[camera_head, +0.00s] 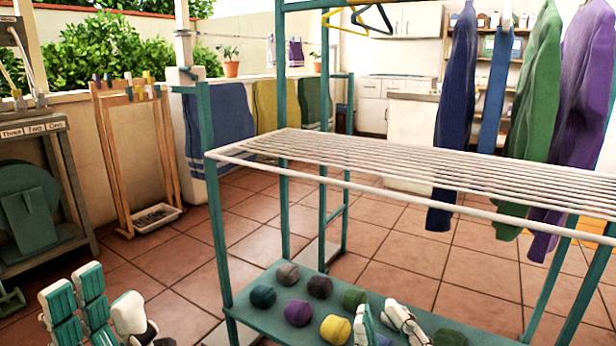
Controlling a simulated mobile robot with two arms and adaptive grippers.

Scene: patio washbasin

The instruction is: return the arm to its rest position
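My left gripper (101,297) is at the bottom left of the head view, over the tiled floor. Its teal-and-white fingers point up, stand apart and hold nothing that I can see. My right gripper (380,318) is at the bottom centre, in front of the rack's lower shelf in the picture. Its visible fingers are spread, with nothing seen between them. The frame's lower edge cuts off both arms.
A teal rack (217,240) with a white rod top (400,172) fills the centre and right. Several coloured balls (298,312) lie on its lower shelf. Garments (455,110) hang at right. A wooden stand (110,170) and a grey-green bench (75,190) stand left.

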